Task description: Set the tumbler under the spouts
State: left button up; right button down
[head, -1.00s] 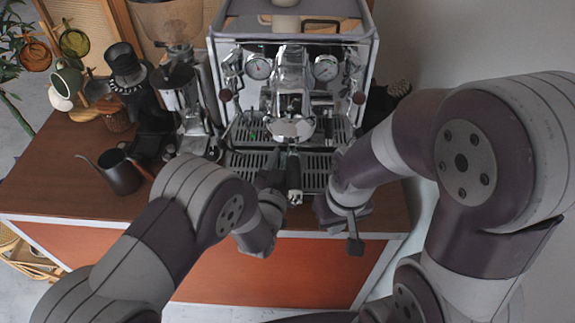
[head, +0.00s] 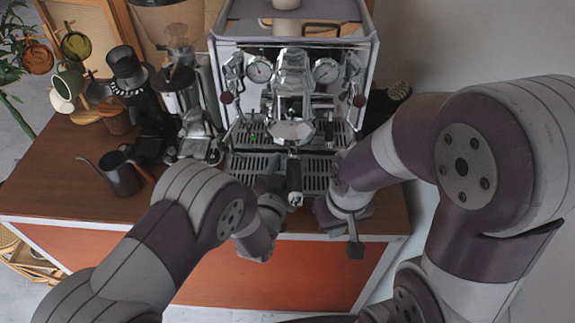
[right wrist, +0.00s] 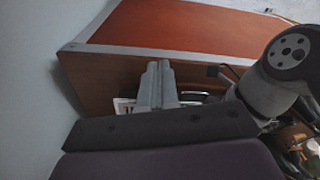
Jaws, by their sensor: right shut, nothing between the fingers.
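The chrome espresso machine (head: 292,45) stands at the back centre of the cart in the head view. A dark portafilter handle (head: 294,175) points forward from its group, over the slatted drip tray (head: 250,165). The spouts are hidden from above, and I cannot make out a tumbler in either view. My right gripper (head: 340,208) is just right of the handle, at the tray's front right. In the right wrist view its grey fingers (right wrist: 157,68) are together and empty. My left gripper (head: 268,205) is left of the handle, apart from it; its fingertips are not clear.
A grinder (head: 182,95) stands left of the machine. The left front of the top is clear. A wall is close on the right.

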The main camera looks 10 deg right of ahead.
pick_arm(q)
jog(key=o, duration=1.4)
jog(key=shift+c, duration=0.2)
jog(key=b+v, duration=0.2)
jog(key=v, duration=1)
jog(key=shift+s+a+b, duration=0.2)
jog(key=shift+s+b, duration=0.1)
